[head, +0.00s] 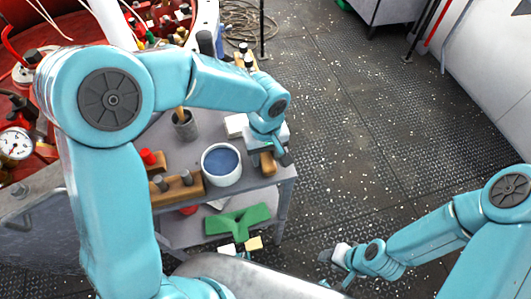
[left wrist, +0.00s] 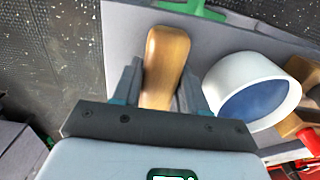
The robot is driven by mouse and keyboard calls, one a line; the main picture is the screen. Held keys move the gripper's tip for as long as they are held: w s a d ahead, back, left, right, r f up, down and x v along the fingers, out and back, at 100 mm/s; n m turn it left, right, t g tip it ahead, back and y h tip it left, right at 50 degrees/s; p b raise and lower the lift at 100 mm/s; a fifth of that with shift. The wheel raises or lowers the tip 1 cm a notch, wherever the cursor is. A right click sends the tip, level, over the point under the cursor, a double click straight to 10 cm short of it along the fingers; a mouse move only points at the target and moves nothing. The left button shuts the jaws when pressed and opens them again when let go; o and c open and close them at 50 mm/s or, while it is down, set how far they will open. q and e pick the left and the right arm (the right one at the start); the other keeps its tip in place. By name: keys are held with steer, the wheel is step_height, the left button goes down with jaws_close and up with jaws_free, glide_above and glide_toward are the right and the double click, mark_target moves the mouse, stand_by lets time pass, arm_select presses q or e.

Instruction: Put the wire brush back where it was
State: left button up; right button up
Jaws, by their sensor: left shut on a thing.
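The wire brush shows as a rounded tan wooden handle (left wrist: 166,62) between the fingers of my left gripper (left wrist: 159,78) in the left wrist view. In the head view a bit of the brown handle (head: 267,164) shows below my left gripper (head: 283,157), at the right end of the grey cart top. The gripper is shut on the brush. The brush's bristles are hidden, and I cannot tell whether it touches the cart top. My right gripper (head: 338,270) is low at the right over the floor, away from the cart; its jaws are too small to read.
A white bowl with blue inside (head: 222,163) stands just left of the brush. A wooden block with pegs (head: 178,188) and a dark cup (head: 185,124) are farther left. A green piece (head: 238,221) lies on the lower shelf. The deck (head: 370,130) right of the cart is clear.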

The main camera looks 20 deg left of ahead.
mark_target(265, 155)
arm_select(q)
steer(key=shift+s, duration=0.2)
steer(key=shift+w+f, duration=0.1)
steer(key=shift+f, duration=0.05)
steer(key=o, duration=1)
steer(key=shift+r, duration=0.25)
steer(key=shift+w+r, duration=0.1)
steer(key=shift+r, duration=0.15)
step_height(265, 155, up, 12)
steer(key=shift+f+p, duration=0.25)
steer(key=shift+p, duration=0.15)
steer(key=shift+s, duration=0.2)
